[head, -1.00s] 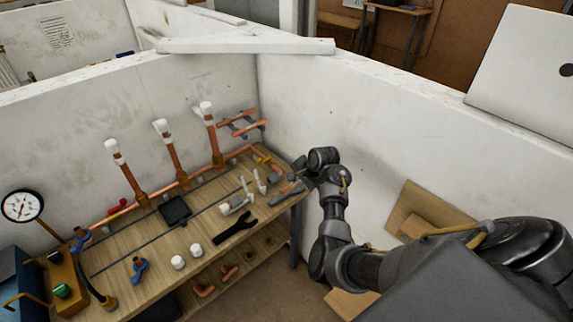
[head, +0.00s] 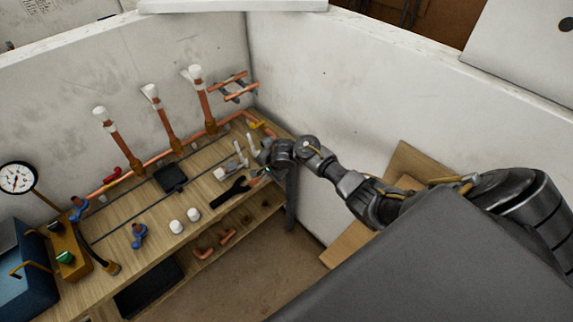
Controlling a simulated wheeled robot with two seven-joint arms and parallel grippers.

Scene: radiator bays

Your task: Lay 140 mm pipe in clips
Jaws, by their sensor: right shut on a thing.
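Two short copper pipes (head: 229,79) lie across dark grey clip bars on the wall at the back right corner, above the bench. My right gripper (head: 266,160) is low over the bench's right end, beside a grey-white tool with upright handles (head: 240,158). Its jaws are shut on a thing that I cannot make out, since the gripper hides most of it. A small orange-red piece (head: 257,172) shows just below the jaws; I cannot tell whether it is held. My left gripper is out of view.
Three upright copper pipes with white tops (head: 168,128) stand along the back. A black spanner (head: 231,191), two white caps (head: 176,226), a blue valve (head: 138,236) and a gauge (head: 18,178) are on the bench. Copper fittings (head: 204,252) lie on the lower shelf. White walls close the back and right.

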